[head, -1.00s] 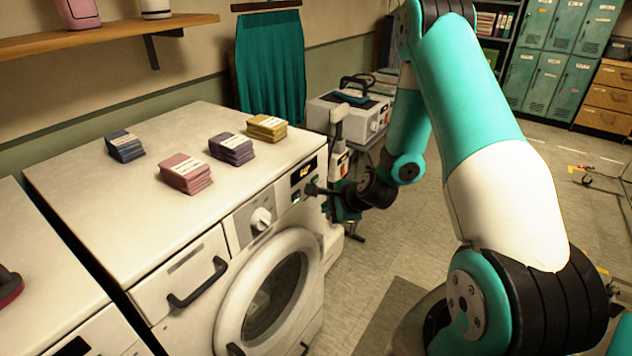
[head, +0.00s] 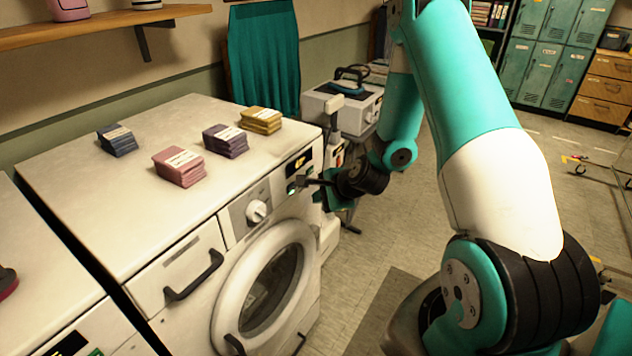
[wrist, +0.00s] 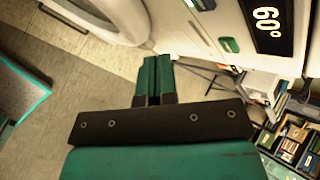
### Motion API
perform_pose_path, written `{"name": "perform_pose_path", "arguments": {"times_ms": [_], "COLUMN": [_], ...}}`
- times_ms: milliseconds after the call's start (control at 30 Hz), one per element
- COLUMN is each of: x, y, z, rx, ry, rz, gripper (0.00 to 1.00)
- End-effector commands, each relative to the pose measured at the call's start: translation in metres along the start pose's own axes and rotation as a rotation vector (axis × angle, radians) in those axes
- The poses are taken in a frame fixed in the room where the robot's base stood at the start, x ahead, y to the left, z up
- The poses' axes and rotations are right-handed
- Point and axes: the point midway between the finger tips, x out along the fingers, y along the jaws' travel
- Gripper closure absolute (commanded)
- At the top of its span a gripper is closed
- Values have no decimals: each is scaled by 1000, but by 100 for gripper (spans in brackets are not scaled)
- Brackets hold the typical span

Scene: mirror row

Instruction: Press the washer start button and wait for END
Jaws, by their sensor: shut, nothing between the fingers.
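The white washer (head: 200,235) stands at the left of the head view, with a round door (head: 268,290) and a white dial (head: 257,211) on its front. Its dark display (head: 299,163) is lit yellow; in the wrist view the display (wrist: 268,25) reads 60°, not END. A green button (wrist: 229,45) sits beside the display in the wrist view, with another pale lit one near the top edge. My gripper (head: 308,181) is at the panel, just below the display. In the wrist view its teal fingers (wrist: 154,80) are together and empty. I cannot tell whether they touch a button.
Several stacks of cards, such as the pink stack (head: 179,166), lie on the washer top. A small appliance with an iron (head: 350,79) stands behind my arm. A wooden shelf (head: 110,24) is on the wall.

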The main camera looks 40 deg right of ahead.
Motion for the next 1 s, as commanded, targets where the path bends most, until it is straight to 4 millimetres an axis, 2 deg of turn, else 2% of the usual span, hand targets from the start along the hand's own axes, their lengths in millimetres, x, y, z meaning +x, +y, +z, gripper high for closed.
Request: {"name": "perform_pose_path", "arguments": {"times_ms": [167,200,267,300,367,400,500,600,733,833,1000], "x": [-33,-46,-69,-86,-114,-134,-186,-234,-282,-303,-314], "y": [-17,-17,-14,-9,1,9,34,61,88,100,107], "z": [84,108,144,167,198,216,250,268,274,272,271], "rx": [-365,-483,-670,-795,-986,-1116,-1432,-1712,-1982,-2106,-2173], "ry": [-149,-196,-270,-321,-399,-452,-581,-701,-821,-879,-914], "rz": [88,114,155,180,213,233,274,302,325,335,344], "gripper": [100,100,100,100,100,100,100,100,100,100,100]}}
